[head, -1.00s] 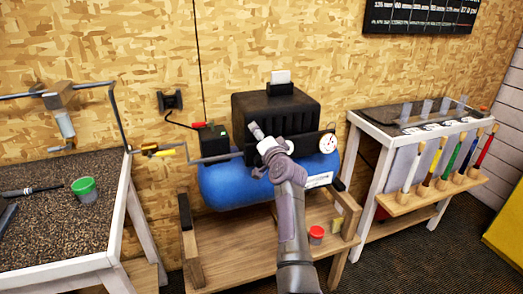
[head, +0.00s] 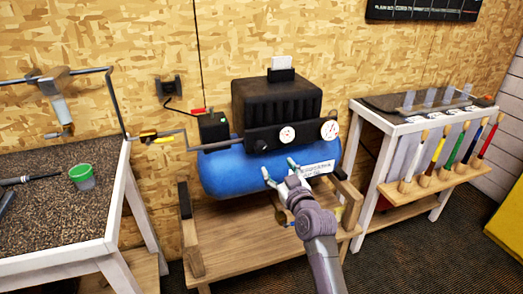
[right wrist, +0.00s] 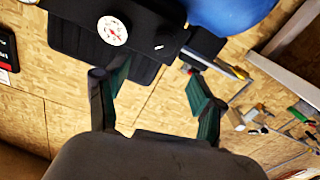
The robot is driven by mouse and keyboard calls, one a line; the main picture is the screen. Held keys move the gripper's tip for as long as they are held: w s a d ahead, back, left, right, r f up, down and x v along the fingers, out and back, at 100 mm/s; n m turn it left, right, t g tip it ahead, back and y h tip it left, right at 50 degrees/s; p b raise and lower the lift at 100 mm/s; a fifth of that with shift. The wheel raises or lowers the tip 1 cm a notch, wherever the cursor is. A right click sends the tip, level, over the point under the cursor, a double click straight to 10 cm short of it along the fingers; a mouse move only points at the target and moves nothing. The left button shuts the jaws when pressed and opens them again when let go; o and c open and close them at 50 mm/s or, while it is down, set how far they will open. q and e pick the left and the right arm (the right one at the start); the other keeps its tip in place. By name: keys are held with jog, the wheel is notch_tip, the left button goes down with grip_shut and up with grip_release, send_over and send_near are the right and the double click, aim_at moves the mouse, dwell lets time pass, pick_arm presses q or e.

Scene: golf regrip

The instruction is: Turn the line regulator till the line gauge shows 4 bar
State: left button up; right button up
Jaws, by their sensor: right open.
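A blue compressor tank (head: 225,172) with a black housing (head: 277,100) stands on a wooden stand. Its black front panel carries a left dial gauge (head: 287,134) and a right dial gauge (head: 329,130); their readings are too small to tell. A dark knob (head: 260,145), perhaps the line regulator, sits left of the gauges. My right gripper (head: 279,169) is open and empty in front of the tank, below the panel and apart from the knob. In the right wrist view my open fingers (right wrist: 156,82) frame the dark housing, and one gauge (right wrist: 112,31) shows. My left gripper is out of view.
A bench (head: 60,229) with a green-rimmed cup (head: 82,177) stands at left. The floor between is open.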

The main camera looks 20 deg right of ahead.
aim_at(262, 150)
jog(key=shift+n, duration=0.5)
jog(key=w, duration=0.4)
jog(key=w+a, duration=0.1)
jog(key=w, duration=0.8)
jog(key=shift+a+f, duration=0.15)
jog(key=shift+f, duration=0.1)
jog(key=c, duration=1.1)
jog(key=shift+c, duration=0.2)
jog(key=shift+m, duration=0.3)
